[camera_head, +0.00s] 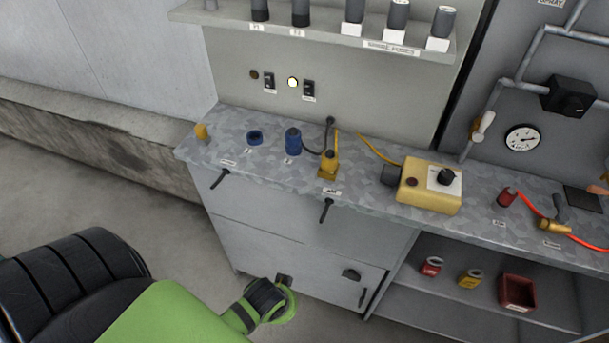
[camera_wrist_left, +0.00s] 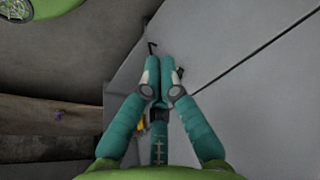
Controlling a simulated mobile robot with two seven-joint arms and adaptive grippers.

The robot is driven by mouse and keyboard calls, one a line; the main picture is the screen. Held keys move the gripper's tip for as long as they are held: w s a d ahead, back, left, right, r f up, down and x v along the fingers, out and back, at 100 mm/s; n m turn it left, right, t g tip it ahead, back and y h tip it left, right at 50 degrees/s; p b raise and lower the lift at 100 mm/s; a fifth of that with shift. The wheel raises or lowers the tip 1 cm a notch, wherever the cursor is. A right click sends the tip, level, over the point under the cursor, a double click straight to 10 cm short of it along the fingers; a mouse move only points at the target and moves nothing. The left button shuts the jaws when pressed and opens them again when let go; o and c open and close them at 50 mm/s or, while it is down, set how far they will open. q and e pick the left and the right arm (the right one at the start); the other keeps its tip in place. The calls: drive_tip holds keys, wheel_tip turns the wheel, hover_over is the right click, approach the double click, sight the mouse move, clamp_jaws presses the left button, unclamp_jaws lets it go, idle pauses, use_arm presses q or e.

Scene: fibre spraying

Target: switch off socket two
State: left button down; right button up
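Two dark switches are on the back panel above the bench in the head view. The left switch (camera_head: 269,83) has a dark round lamp (camera_head: 254,75) beside it. The right switch (camera_head: 308,90) has a brightly lit lamp (camera_head: 292,82) to its left. Their small labels are too small to read. My left gripper (camera_wrist_left: 160,72) shows in the left wrist view with its teal fingers together and nothing visible between them. My green left arm is low at the front of the cabinet in the head view, well below the switches; its fingers are not seen there. My right gripper is out of view.
A shelf (camera_head: 330,41) with several bottles overhangs the switches. Drawer handles (camera_head: 326,210) stick out in front.

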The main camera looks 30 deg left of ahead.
sight(307, 90)
use_arm(q)
drive_tip(key=w+a+r+m+t+y, duration=0.1)
drive_tip(key=w+a+r+m+t, duration=0.3)
drive_tip(key=w+r, duration=0.4)
drive_tip(key=w+a+r+m+t+y+p, duration=0.1)
drive_tip(key=w+a+r+m+t, duration=0.3)
drive_tip(key=r, duration=1)
drive_tip(key=w+a+r+m+t+y, duration=0.1)
drive_tip(key=w+a+r+m+t, duration=0.3)
drive_tip(key=w+a+r, duration=0.4)
drive_tip(key=w+r, duration=0.3)
drive_tip(key=shift+w+a+m+p, duration=0.25)
drive_tip(key=shift+w+m+p, duration=0.05)
drive_tip(key=shift+w+m, duration=0.1)
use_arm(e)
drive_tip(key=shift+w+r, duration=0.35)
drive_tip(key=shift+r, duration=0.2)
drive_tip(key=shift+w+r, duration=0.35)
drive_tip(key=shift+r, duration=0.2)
